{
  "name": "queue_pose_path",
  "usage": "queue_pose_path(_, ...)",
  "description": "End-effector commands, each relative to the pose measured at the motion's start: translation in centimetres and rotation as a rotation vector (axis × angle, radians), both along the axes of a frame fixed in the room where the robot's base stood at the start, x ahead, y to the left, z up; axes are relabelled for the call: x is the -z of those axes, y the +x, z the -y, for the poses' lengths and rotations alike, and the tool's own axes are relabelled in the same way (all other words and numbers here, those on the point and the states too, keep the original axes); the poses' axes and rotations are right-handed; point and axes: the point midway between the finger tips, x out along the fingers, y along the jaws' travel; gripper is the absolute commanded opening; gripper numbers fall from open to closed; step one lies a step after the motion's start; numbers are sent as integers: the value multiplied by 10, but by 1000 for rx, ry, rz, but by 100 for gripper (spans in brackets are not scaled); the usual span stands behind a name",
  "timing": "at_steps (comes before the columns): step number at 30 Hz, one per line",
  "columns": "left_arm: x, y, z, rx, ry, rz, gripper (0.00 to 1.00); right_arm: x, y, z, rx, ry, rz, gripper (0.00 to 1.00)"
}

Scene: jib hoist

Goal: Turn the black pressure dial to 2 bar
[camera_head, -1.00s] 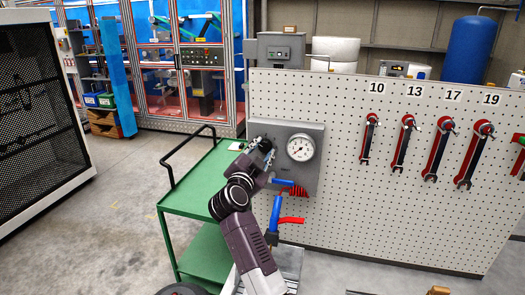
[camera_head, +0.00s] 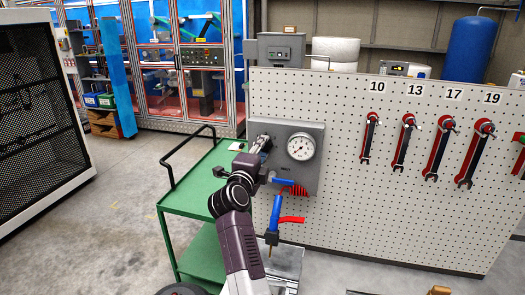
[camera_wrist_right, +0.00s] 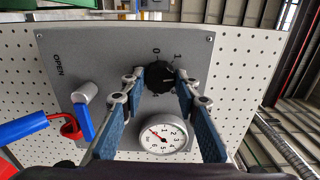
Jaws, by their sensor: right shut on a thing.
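The black pressure dial (camera_wrist_right: 157,78) sits on a grey panel (camera_wrist_right: 110,55), with a 0 and a 1 printed beyond it in the right wrist view. A light mark shows on its right side; the exact setting is hard to read. My right gripper (camera_wrist_right: 158,84) is shut on the dial, one finger at each side. In the head view my right gripper (camera_head: 262,143) is at the panel's upper left and hides the dial. The white gauge (camera_wrist_right: 166,137) is beside the dial; its red needle points up-left. The gauge also shows in the head view (camera_head: 301,147). My left gripper is out of view.
A blue lever (camera_wrist_right: 84,121) by the word OPEN is on the panel. A green cart (camera_head: 190,190) stands close at left. Wrenches hang on the pegboard (camera_head: 345,200) to the right.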

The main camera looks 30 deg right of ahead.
Motion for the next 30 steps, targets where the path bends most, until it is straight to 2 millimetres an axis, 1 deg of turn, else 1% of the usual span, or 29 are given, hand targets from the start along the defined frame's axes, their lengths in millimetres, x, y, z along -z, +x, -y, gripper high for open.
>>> queue_pose_path(1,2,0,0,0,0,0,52,4,0,-1,0,21,16,5)
queue_pose_path(10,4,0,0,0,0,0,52,3,0,0,1,92,98,5)
queue_pose_path(26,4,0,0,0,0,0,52,4,0,0,2,105,113,5)
queue_pose_path(27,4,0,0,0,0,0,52,4,0,0,2,105,113,32)
queue_pose_path(30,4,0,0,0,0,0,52,3,0,0,2,105,113,43)
